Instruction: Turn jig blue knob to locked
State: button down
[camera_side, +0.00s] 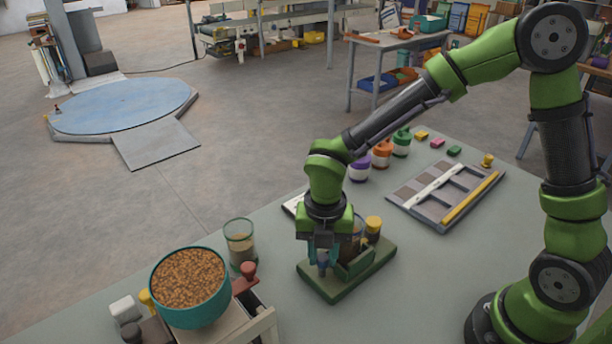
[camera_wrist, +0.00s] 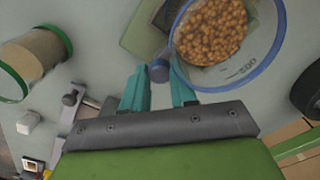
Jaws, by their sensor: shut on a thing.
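The sack also shows behind my gripper in the side view. The blue knob (camera_wrist: 159,71) is at the jig's near left end, between my teal fingertips. My gripper (camera_wrist: 159,84) points down at the knob and is shut on it. In the side view my gripper (camera_side: 322,262) hides most of the knob. I cannot tell the knob's turn angle.
A teal bowl of grain (camera_side: 190,285) stands at front left, beside a clear jar (camera_side: 240,243) and a red-handled device (camera_side: 246,276). A yellow-lidded jar (camera_side: 373,226) stands by the jig. A sectioned tray (camera_side: 445,195) lies at right. Several coloured bottles stand behind.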

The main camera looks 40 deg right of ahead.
aim_at(323, 257)
jog(key=c, duration=1.2)
grip_release()
jog(key=shift+o, duration=0.2)
notch_tip(323, 257, up, 17)
